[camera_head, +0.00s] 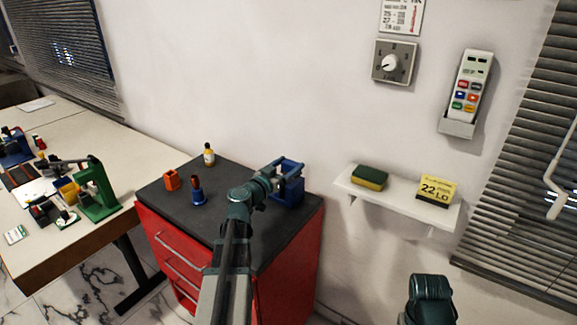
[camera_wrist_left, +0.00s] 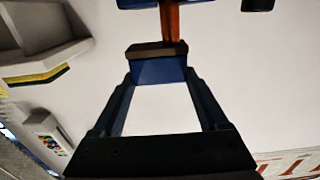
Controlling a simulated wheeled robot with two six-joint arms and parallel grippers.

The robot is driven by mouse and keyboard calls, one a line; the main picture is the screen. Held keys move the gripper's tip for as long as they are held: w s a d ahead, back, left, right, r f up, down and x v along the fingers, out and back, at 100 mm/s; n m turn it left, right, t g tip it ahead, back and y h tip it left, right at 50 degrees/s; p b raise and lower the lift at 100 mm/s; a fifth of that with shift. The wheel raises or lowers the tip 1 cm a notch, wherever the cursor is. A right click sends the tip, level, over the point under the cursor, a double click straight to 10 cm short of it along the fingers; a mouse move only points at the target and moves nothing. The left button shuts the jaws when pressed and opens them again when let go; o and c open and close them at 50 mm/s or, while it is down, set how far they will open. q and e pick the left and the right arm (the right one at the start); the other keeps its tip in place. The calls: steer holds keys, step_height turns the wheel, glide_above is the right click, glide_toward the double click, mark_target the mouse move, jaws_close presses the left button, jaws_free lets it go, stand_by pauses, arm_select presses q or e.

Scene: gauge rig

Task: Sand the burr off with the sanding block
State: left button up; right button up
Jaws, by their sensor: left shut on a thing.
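My left gripper (camera_head: 272,176) is at the blue vise (camera_head: 290,190) on the right side of the dark cabinet top. In the left wrist view, the left gripper (camera_wrist_left: 158,85) is shut on the sanding block (camera_wrist_left: 158,71), a blue block with a dark brown face. An orange-brown bar (camera_wrist_left: 170,22) stands right at the brown face, with blue vise parts (camera_wrist_left: 140,4) beyond it. I cannot tell whether block and bar touch. The burr cannot be made out. Only a dark part of my right arm shows at the lower right of the head view; its gripper is out of view.
The cabinet (camera_head: 175,205) also holds an orange block (camera_head: 172,180), a blue-based piece with a brown top (camera_head: 197,191) and a yellow bottle (camera_head: 209,155). A wall shelf (camera_head: 395,204) bears a sponge (camera_head: 369,178) and a yellow sign (camera_head: 437,190). A cluttered table (camera_head: 65,245) stands left.

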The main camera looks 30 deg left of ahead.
arm_select(q)
steer(key=shift+w+a, duration=0.15)
steer(key=shift+a, duration=1.4)
steer(key=shift+d, duration=0.15)
steer(key=shift+d+f, duration=0.1)
steer(key=shift+d, duration=1.45)
steer(key=shift+a, duration=0.1)
steer(key=shift+a, duration=1.6)
steer(key=shift+d, duration=0.15)
steer(key=shift+d, duration=0.7)
